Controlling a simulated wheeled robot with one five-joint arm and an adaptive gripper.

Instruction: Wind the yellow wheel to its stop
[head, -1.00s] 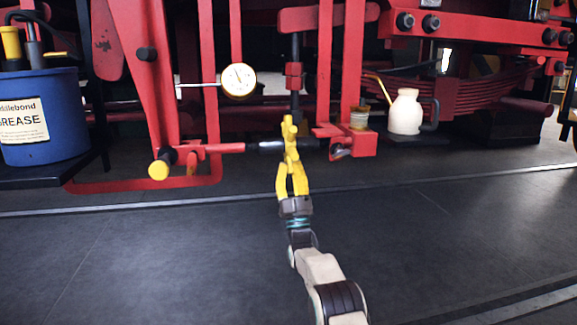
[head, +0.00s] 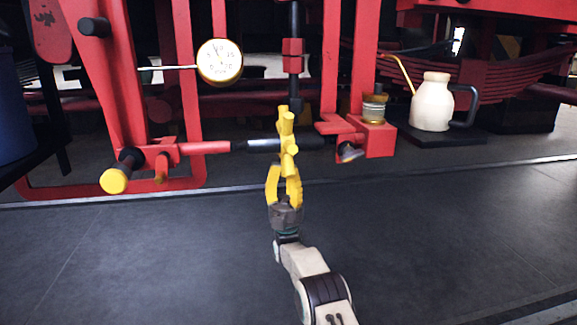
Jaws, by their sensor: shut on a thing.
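The yellow wheel (head: 287,128) is seen nearly edge-on in the head view, on a dark horizontal shaft at the middle of the red frame. Stubby yellow knobs stick out from it. My gripper (head: 285,172) comes up from below, and its yellow fingers are shut on the wheel's lower part. The fingers and the wheel are close in colour, so the exact contact is hard to make out. A round dial gauge (head: 220,61) with a brass rim stands up and left of the wheel.
A red block (head: 376,138) with a brass-topped jar (head: 374,107) is to the right. A cream oil can (head: 432,103) stands on a dark slab farther right. The grey floor in front is clear.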

